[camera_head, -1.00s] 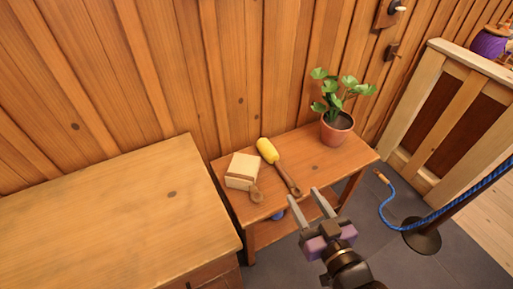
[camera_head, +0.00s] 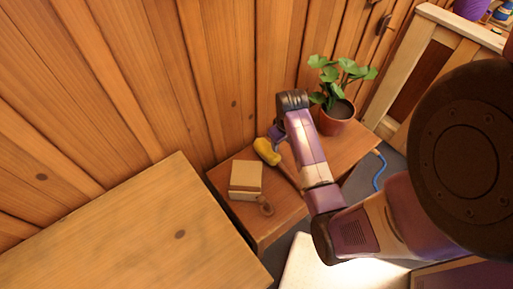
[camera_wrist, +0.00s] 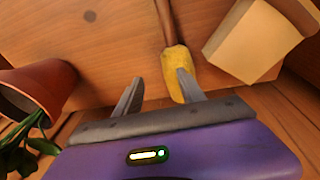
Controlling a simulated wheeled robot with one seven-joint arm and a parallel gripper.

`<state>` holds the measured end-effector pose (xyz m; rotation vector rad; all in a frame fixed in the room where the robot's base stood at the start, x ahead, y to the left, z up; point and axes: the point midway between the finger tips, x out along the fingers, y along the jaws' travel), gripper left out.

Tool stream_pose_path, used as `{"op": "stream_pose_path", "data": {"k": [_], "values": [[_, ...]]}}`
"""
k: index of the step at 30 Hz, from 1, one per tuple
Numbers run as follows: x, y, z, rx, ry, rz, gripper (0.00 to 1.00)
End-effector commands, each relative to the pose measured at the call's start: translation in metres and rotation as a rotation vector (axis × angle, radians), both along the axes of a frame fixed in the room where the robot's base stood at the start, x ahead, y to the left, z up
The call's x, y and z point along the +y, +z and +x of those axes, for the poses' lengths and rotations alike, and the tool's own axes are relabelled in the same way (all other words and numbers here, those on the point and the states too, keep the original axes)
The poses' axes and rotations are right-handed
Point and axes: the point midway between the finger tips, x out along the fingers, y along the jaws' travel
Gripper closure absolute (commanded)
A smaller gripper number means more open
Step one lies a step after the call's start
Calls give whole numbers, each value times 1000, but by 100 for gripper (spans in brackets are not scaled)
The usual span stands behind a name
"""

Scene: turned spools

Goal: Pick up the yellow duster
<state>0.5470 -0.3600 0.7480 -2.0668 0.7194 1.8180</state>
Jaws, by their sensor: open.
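The yellow duster (camera_head: 266,151) lies on the small wooden table, its yellow head toward the wall and its brown handle running toward the front. My arm hides part of the handle. In the wrist view the yellow head (camera_wrist: 176,62) is by the right finger, which overlaps it in the picture; I cannot tell whether they touch. My gripper (camera_wrist: 159,77) is open, with nothing held between its fingers. The left finger is over bare table, apart from the duster. In the head view my gripper is mostly hidden behind my wrist, just beside the yellow head.
A cream block with a brown band (camera_head: 245,179) sits left of the duster, with a small wooden spoon-like item (camera_head: 265,206) in front. A potted plant (camera_head: 336,117) stands at the right on the small table (camera_head: 285,205). The plank wall rises behind; a larger table (camera_head: 130,235) is at left.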

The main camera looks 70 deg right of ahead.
Motion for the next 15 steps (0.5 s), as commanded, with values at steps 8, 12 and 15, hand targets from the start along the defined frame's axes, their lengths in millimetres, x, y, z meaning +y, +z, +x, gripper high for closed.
{"op": "stream_pose_path", "data": {"k": [8, 12, 15], "values": [[35, -12, -24, 103, 47, 140, 53], [36, -25, -24, 106, 54, 143, 53], [35, -35, -24, 105, 53, 143, 53]]}}
